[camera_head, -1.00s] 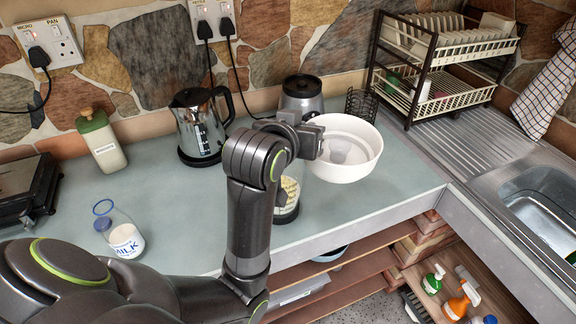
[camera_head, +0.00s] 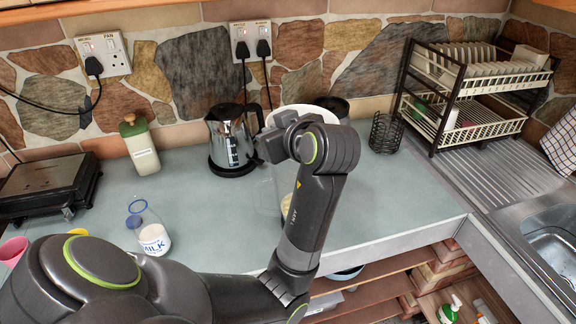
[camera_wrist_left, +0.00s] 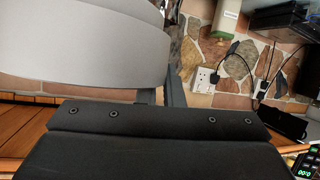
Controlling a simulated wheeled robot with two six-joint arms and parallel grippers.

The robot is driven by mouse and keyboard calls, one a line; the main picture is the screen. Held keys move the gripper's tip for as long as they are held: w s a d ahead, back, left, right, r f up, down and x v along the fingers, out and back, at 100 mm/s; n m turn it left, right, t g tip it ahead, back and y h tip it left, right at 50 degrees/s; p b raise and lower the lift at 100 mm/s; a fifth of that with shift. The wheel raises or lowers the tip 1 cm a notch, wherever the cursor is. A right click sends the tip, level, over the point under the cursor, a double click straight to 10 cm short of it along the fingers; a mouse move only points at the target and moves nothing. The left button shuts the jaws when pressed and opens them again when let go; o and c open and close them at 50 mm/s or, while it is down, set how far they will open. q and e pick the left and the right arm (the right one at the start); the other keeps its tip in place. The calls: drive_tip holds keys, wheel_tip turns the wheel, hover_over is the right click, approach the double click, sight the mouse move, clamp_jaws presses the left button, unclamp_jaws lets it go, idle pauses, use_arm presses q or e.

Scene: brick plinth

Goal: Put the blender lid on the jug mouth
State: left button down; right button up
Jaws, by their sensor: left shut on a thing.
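A white round lid-like piece (camera_head: 322,104) shows behind my left gripper (camera_head: 268,146), which is shut on it and holds it above the counter. It fills the upper left of the left wrist view (camera_wrist_left: 80,45), and its underside is not seen. A clear jug (camera_head: 266,192) with pale yellow contents stands on the counter below, partly behind my left arm. The gripper and arm hide the jug mouth, so I cannot tell how far the lid is from it. My right gripper is not in view.
A kettle (camera_head: 232,142), a green-capped bottle (camera_head: 142,150) and a milk bottle (camera_head: 150,232) stand to the left. A dark canister (camera_head: 337,106), a wire holder (camera_head: 386,134) and a dish rack (camera_head: 470,100) are to the right. The counter right of my arm is clear.

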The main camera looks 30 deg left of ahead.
use_arm(q)
wheel_tip(320, 180, down, 8)
drive_tip(key=shift+p, duration=0.35)
drive_tip(key=c, duration=1.6)
unclamp_jaws()
drive_tip(key=shift+o, duration=0.2)
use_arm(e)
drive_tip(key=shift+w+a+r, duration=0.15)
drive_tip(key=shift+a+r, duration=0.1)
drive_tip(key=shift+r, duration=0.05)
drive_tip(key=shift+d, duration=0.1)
